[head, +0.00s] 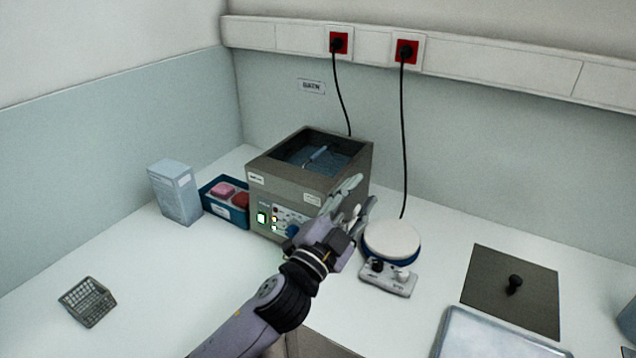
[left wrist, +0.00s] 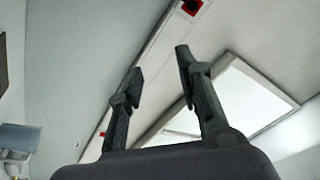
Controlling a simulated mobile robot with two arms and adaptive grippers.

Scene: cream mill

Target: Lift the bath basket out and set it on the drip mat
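The grey box-shaped bath (head: 289,179) stands at the back of the counter with its top open. Inside the dark opening, a bluish handle-like piece (head: 317,155) shows; the rest of any basket there is hidden. A small wire basket (head: 88,302) sits on the counter at the far left. A pale, rimmed flat piece (head: 490,335) at the bottom right is cut off; I cannot tell whether it is the drip mat. My left gripper (head: 361,205) is raised before the bath's front right corner, and its fingers (left wrist: 158,65) are apart and empty. My right gripper is out of view.
A stirrer-like device with a round white top (head: 392,240) stands right of the bath. A dark square plate (head: 482,291) with a black knob lies farther right. A blue bin (head: 232,212) and a pale box (head: 175,192) stand left. The front left counter is mostly clear.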

